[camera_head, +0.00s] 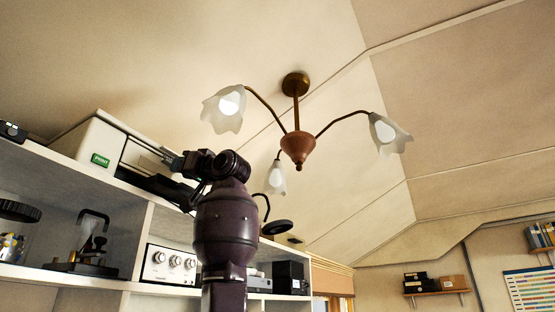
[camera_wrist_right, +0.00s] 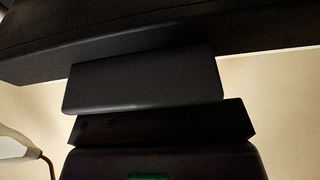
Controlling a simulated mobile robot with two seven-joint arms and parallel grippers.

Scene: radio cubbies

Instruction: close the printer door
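The printer (camera_head: 88,139) is a pale box with a green PRINT label, on top of the white shelf unit at the left of the head view. A dark flat panel (camera_head: 148,183) juts out low at its front and looks like the door, lowered; the arm partly covers it. My right gripper (camera_head: 175,160) is at the printer's front, just above this panel. I cannot tell whether they touch. In the right wrist view the dark gripper parts (camera_wrist_right: 145,80) sit close against a long dark bar (camera_wrist_right: 170,27); their opening is unclear. My left gripper is out of view.
A ceiling lamp (camera_head: 298,147) with glass shades hangs to the right of the printer. The shelf unit (camera_head: 75,178) holds a silver radio-like box (camera_head: 170,265) and a dark device (camera_head: 85,250) below. A small wall shelf (camera_head: 437,292) is far right.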

